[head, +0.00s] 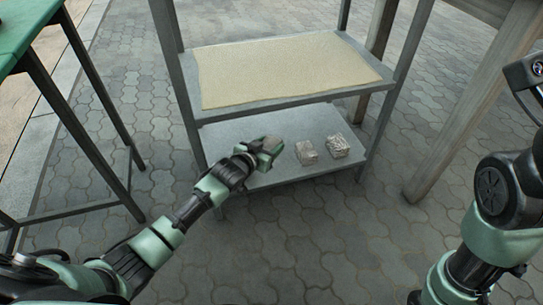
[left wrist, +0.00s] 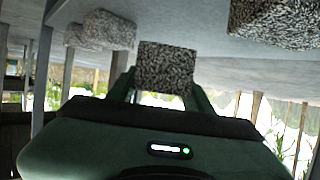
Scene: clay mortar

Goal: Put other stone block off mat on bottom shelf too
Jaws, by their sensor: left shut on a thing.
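My left gripper (head: 268,149) reaches over the front of the bottom shelf (head: 232,135) and is shut on a stone block. The held block (left wrist: 166,66) is speckled grey and sits between the fingers in the left wrist view. In the head view, two stone blocks rest on the bottom shelf to the right of the gripper: a nearer one (head: 307,153) and one further right (head: 338,146). The beige mat (head: 285,70) on the upper shelf is bare. I cannot tell whether the held block touches the shelf. My right gripper is not in view.
Grey metal posts (head: 183,85) stand at the shelf corners, and the upper shelf overhangs the bottom one. A green-topped table (head: 28,30) stands at left. A wooden post (head: 470,100) stands at right. Another speckled block (left wrist: 275,22) shows in the left wrist view.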

